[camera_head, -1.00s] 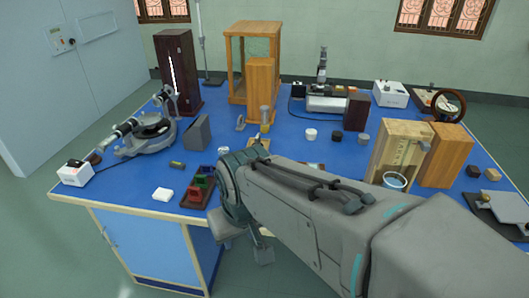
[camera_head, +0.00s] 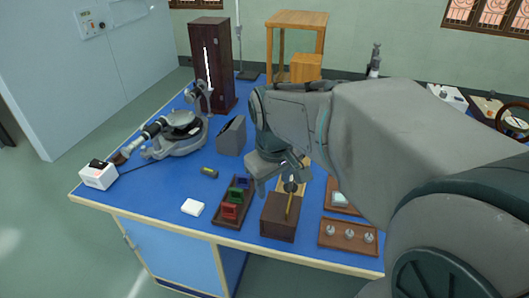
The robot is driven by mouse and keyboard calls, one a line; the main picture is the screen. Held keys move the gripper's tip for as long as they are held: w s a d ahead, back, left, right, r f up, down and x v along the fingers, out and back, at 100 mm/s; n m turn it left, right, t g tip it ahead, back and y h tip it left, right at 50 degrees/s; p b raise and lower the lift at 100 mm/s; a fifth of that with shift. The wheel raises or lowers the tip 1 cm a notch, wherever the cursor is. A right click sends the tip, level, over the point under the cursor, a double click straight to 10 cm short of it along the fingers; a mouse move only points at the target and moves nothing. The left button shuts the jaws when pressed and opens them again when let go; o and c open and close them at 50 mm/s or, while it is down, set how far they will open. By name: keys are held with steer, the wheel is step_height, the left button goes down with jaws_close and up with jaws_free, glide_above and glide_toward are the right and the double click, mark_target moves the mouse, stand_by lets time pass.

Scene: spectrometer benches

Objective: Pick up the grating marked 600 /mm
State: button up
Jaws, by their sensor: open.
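A wooden tray (camera_head: 222,220) near the front edge of the blue bench holds small coloured frames that look like gratings. They are a red one (camera_head: 230,211) in front, a green one (camera_head: 236,195) behind it and a blue one (camera_head: 243,183) at the back. No marking is legible, so I cannot tell which is 600 /mm. My gripper (camera_head: 291,186) is open and appears empty, to the right of the tray. It overlaps the top of a dark wooden box (camera_head: 279,218) in the picture. Whether it touches the box is unclear.
A spectrometer (camera_head: 180,135) and a grey wedge-shaped block (camera_head: 231,137) stand behind the tray. A white block (camera_head: 192,207) and a small cylinder (camera_head: 209,172) lie to its left. A tray with several round pieces (camera_head: 345,248) is at right. My arm hides much of the right bench.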

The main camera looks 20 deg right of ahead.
steer(key=w+d+f+n+g+b, duration=0.15)
steer(key=w+d+n, duration=0.3)
steer(key=w, duration=0.45)
steer(key=n+g+b, duration=0.1)
steer(key=n, duration=0.3)
glide_toward(292, 180)
steer(key=shift+m, duration=0.25)
steer(key=f, duration=0.4)
steer(key=d+f, duration=0.1)
steer(key=f, duration=0.3)
steer(key=w+f, duration=0.1)
steer(key=f, duration=0.3)
steer(key=shift+d, duration=0.3)
steer(key=c, duration=0.7)
